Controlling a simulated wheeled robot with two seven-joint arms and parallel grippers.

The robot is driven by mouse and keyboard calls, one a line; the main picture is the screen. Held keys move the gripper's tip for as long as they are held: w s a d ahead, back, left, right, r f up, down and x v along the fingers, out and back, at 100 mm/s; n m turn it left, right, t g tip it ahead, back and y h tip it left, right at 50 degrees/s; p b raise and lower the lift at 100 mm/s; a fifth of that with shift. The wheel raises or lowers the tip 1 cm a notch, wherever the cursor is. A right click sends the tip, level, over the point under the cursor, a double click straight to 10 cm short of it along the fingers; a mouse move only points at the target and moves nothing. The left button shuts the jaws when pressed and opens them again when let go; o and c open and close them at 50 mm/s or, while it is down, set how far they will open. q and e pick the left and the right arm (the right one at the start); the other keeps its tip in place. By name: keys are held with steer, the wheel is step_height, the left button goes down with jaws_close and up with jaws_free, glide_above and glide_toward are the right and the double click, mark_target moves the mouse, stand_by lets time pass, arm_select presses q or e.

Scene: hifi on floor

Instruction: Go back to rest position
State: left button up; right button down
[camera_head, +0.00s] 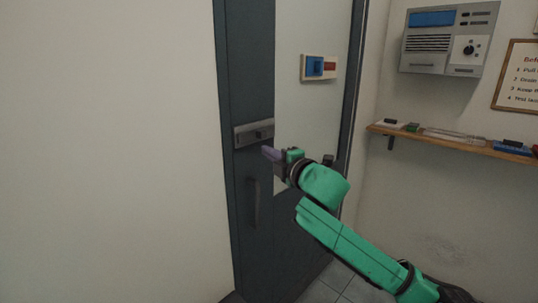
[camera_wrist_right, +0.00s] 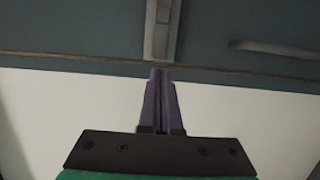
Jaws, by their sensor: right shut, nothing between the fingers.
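My right gripper (camera_head: 268,152) is at the end of the green arm that comes in from the lower right. Its purple fingers are together and empty, which the right wrist view (camera_wrist_right: 159,72) shows clearly. In the head view its tips appear just below a grey latch plate (camera_head: 255,133) on a dark door (camera_head: 282,240). The plate also shows ahead of the fingertips in the right wrist view (camera_wrist_right: 161,28). I cannot tell whether the tips touch the door. My left gripper is not in view.
A vertical handle (camera_head: 255,203) is on the door below the plate. A wooden shelf (camera_head: 450,143) with small items and a grey wall unit (camera_head: 445,38) are at the right. A blank wall (camera_head: 110,150) fills the left.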

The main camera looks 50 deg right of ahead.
steer(key=shift+d+f, duration=0.15)
steer(key=shift+d, duration=0.25)
steer(key=shift+a, duration=0.1)
